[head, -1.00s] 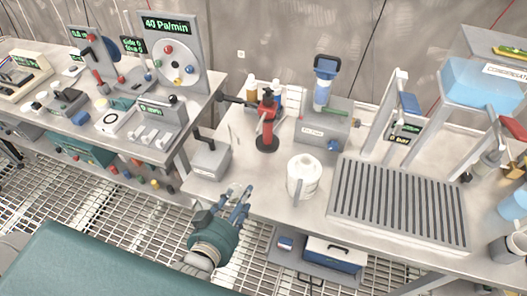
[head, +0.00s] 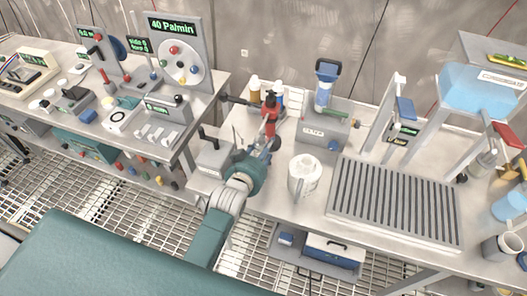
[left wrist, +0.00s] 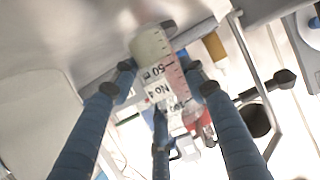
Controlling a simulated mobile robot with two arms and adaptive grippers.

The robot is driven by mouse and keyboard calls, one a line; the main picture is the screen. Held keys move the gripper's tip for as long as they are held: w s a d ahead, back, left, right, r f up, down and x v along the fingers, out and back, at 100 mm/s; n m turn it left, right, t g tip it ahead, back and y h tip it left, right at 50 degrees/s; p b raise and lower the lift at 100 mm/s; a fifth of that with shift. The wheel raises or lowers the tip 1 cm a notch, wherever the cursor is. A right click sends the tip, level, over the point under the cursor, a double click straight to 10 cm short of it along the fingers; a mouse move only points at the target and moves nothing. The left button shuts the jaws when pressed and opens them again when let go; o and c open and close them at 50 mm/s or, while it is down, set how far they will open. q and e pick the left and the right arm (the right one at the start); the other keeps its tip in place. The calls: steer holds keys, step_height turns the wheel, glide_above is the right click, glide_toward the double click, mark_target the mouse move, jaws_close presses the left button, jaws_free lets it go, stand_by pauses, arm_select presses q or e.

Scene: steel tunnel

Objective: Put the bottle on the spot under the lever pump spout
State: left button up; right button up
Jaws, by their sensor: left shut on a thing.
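In the left wrist view a clear graduated bottle (left wrist: 160,72) with a cream end and the marks 50 and 100 sits between my blue fingers, tilted in the picture. My left gripper (left wrist: 165,80) is shut on it. In the head view my left gripper (head: 266,146) is over the table, in front of the lower part of a red device (head: 270,112) with a black arm to the left, which looks like the lever pump. My wrist hides the bottle and most of the table around the device's base there. I cannot make out the spot. My right gripper is not in view.
A white jug (head: 303,178) stands close to the right of my gripper. A grey box (head: 213,162) stands to the left. Small bottles (head: 256,88) stand behind the red device, and a filter box (head: 322,135) behind right. A slatted grey tray (head: 395,203) fills the front right.

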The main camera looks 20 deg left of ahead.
arm_select(q)
steer(key=shift+f, duration=0.85)
steer(key=shift+s, duration=0.1)
steer(key=shift+f, duration=0.15)
steer(key=o, duration=1.2)
steer(key=shift+r, duration=0.2)
steer(key=b+v, duration=0.1)
steer(key=v, duration=1.1)
